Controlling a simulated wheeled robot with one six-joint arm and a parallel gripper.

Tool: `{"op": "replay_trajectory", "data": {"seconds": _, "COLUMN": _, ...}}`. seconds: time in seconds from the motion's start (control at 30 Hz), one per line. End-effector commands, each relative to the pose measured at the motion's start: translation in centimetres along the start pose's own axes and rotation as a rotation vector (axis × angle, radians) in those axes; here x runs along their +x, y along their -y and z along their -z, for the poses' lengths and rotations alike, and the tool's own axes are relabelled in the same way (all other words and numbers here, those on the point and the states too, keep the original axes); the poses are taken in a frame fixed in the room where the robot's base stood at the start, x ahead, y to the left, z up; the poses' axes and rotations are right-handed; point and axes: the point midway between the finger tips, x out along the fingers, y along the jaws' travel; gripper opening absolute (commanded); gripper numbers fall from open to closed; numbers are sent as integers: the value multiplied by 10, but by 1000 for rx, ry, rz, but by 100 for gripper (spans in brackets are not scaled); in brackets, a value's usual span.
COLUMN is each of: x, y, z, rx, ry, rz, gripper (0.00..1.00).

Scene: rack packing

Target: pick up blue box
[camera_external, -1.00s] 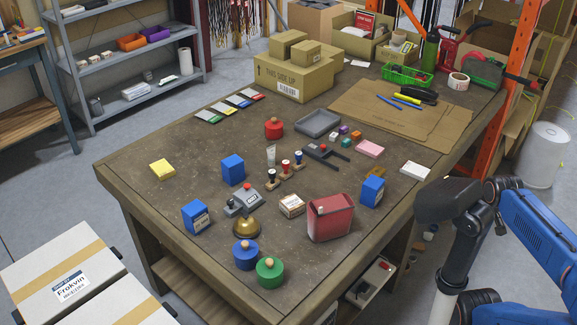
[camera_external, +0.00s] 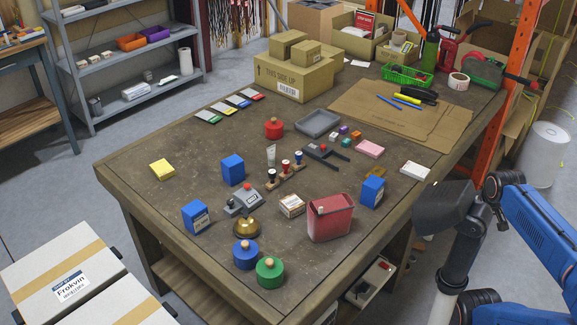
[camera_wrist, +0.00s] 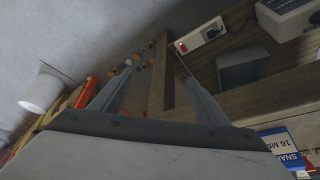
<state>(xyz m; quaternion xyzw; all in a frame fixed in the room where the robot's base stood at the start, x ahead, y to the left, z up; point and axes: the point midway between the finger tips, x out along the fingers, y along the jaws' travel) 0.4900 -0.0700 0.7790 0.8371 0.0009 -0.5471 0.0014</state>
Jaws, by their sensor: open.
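Three blue boxes stand on the workbench (camera_external: 130,180). One (camera_external: 232,170) is left of the middle, one (camera_external: 196,217) with a pale label is nearer the front left, and one (camera_external: 372,191) is at the right, beside the red bin. My gripper hangs off the bench's right side, apart from all three; its fingers are not clear in the external view. In the wrist view my gripper (camera_wrist: 155,75) is open, with nothing between the fingers. A blue-and-white labelled surface (camera_wrist: 283,146) is cut off at that view's lower right; I cannot tell which object it is.
A red bin (camera_external: 330,220), a brass bell (camera_external: 246,228), a stamp rack (camera_external: 286,176) and round blue and green lidded pots (camera_external: 269,271) crowd the front half. Cardboard boxes (camera_external: 292,78) stand at the back. An orange upright (camera_external: 492,120) rises behind the bench's right side.

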Motion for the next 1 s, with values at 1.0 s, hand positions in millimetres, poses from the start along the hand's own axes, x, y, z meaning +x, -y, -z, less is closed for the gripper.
{"op": "replay_trajectory", "data": {"seconds": 1.0, "x": -187, "y": 79, "z": 196, "rx": -133, "ry": 81, "rz": 84, "gripper": 69}}
